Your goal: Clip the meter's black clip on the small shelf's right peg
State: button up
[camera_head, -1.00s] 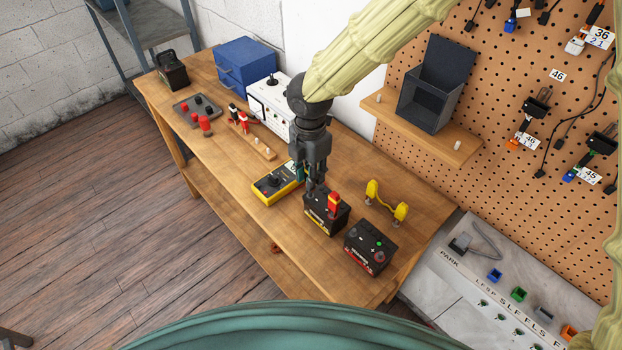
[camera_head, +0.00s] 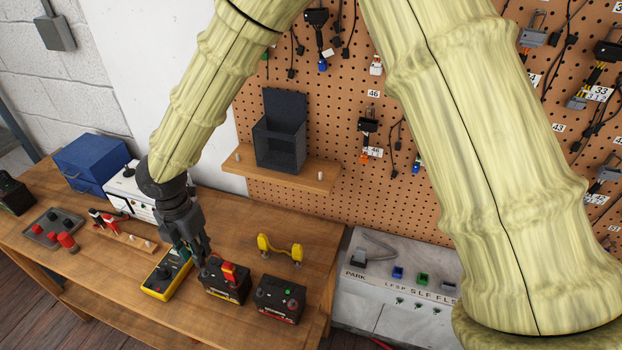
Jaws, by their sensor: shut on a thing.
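The small wooden shelf (camera_head: 285,168) is on the pegboard wall, with a pale right peg (camera_head: 320,176) near its right end. The yellow meter (camera_head: 166,280) lies on the bench, left of a black battery (camera_head: 224,287). My gripper (camera_head: 201,264) points down at the left end of that battery's top, well below and left of the shelf. It is shut on a small dark thing that looks like the meter's black clip, mostly hidden by the fingers. I cannot tell whether the clip still touches the battery. A red clip (camera_head: 229,272) stands on the same battery.
An open dark bin (camera_head: 278,145) stands on the shelf between the right peg and a left peg (camera_head: 237,157).

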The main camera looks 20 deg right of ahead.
jog(key=shift+r, duration=0.1)
notch_tip(320, 180, up, 8)
jog(key=p, duration=0.7)
jog(key=shift+r, duration=0.15)
notch_tip(320, 180, up, 11)
jog(key=w+d+m, duration=0.3)
jog(key=d+m, duration=0.1)
jog(key=d, duration=0.7)
jog(key=w+d+m, duration=0.3)
jog(key=d+m, duration=0.1)
jog(key=d, duration=0.6)
jog(key=w+d+m, duration=0.4)
jog(key=d, duration=0.7)
notch_tip(320, 180, down, 5)
jog(key=shift+s+r+b, duration=0.1)
jog(key=shift+s+b, duration=0.05)
jog(key=shift+b, duration=0.95)
jog(key=shift+f, duration=0.35)
jog(key=shift+f, duration=0.1)
jog(key=shift+f+b, duration=0.5)
jog(key=shift+f, duration=0.55)
